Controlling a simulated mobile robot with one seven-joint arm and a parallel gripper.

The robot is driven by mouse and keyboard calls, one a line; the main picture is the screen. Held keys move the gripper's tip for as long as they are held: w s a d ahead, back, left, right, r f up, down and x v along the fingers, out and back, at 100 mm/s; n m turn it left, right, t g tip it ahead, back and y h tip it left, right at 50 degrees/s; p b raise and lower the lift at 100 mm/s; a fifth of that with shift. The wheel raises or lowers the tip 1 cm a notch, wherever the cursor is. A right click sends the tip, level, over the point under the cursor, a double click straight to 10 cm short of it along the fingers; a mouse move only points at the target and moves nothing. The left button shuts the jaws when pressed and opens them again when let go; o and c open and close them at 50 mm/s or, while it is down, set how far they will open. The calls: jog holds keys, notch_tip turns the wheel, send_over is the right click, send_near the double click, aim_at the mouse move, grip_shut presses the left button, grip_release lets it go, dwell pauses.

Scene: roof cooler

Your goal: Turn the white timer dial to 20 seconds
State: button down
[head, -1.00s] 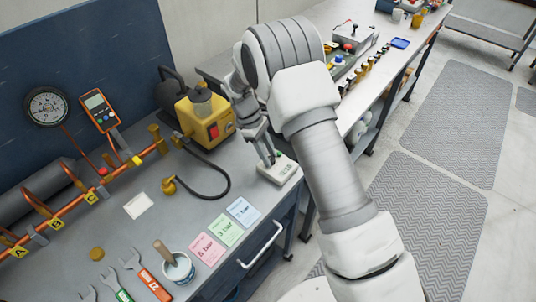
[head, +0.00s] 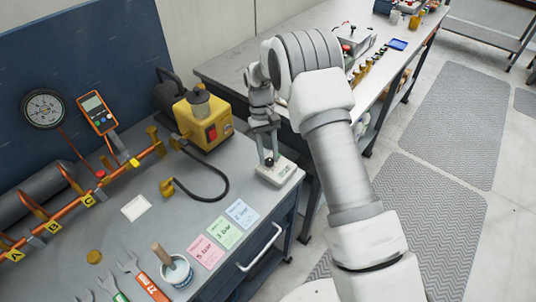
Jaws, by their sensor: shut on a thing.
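The white timer (head: 287,178) is a small pale box near the right edge of the grey workbench, with a small greenish display on its right part. My gripper (head: 268,158) points down over the left part of the timer. Its fingers are shut on the timer's dial, which they mostly hide. The dial's setting and the display's digits are too small to read.
A yellow pump (head: 205,119) with a black hose (head: 225,183) stands left of the timer. Pink (head: 206,251), green (head: 224,232) and blue (head: 242,212) cards lie in front. A second bench (head: 240,72) stands behind.

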jog(key=shift+w+m, duration=0.1)
jog(key=shift+m, duration=0.4)
jog(key=c, duration=0.5)
grip_release()
jog(key=shift+c, duration=0.2)
jog(key=shift+r, duration=0.1)
jog(key=p+v, duration=0.1)
jog(key=v, duration=1.6)
jog(key=shift+d, duration=0.25)
jog(key=shift+r, duration=0.25)
